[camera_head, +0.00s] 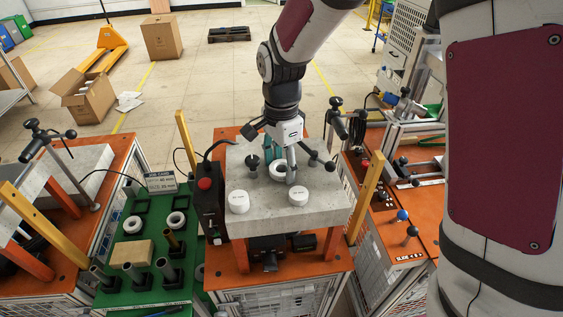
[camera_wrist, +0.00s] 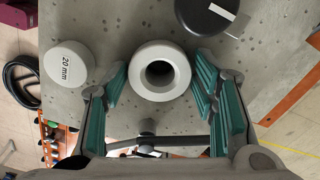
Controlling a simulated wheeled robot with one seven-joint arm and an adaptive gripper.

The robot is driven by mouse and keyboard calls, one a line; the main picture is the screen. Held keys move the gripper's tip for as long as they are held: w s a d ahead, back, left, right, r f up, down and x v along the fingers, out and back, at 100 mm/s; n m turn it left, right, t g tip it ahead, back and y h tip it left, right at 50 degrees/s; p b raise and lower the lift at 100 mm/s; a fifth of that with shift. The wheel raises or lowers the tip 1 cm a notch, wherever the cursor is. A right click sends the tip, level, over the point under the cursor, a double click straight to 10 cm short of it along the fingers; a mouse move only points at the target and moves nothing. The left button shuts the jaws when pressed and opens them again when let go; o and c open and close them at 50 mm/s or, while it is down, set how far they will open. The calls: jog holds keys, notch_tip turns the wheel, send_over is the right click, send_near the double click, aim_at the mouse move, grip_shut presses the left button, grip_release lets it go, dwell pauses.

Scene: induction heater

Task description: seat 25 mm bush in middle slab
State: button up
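The middle slab (camera_head: 262,222) is a pale grey block on an orange stand. A thick white ring with a round hole (camera_head: 277,172), which may be the bush, is on or just above the slab below my gripper (camera_head: 281,160). In the wrist view the ring (camera_wrist: 138,73) lies between the spread teal fingers of my gripper (camera_wrist: 160,92), with gaps on both sides. No size mark shows on it. The inside of the hole is dark, and I cannot tell whether the ring is seated. My gripper looks empty.
A white disc marked 20 mm (camera_wrist: 66,64) and a dark disc (camera_wrist: 206,16) are close by. Two white discs stand at the slab's front, left (camera_head: 239,203) and right (camera_head: 298,196). A green bench (camera_head: 150,282) holds rings and posts.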

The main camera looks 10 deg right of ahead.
jog(key=shift+o, duration=0.4)
notch_tip(320, 180, up, 12)
dwell(0.4)
dwell(0.3)
jog(key=s+d+r+n+t+b, duration=0.1)
jog(key=s+d+r+n+t, duration=0.1)
jog(key=s+d+n, duration=0.4)
jog(key=s+d+r+n+t+b, duration=0.1)
jog(key=s+d+r+n+t, duration=0.2)
jog(key=s, duration=0.9)
jog(key=d+n, duration=0.3)
jog(key=n, duration=0.1)
jog(key=shift+s+t, duration=0.25)
jog(key=shift+t, duration=0.05)
jog(key=shift+c, duration=0.6)
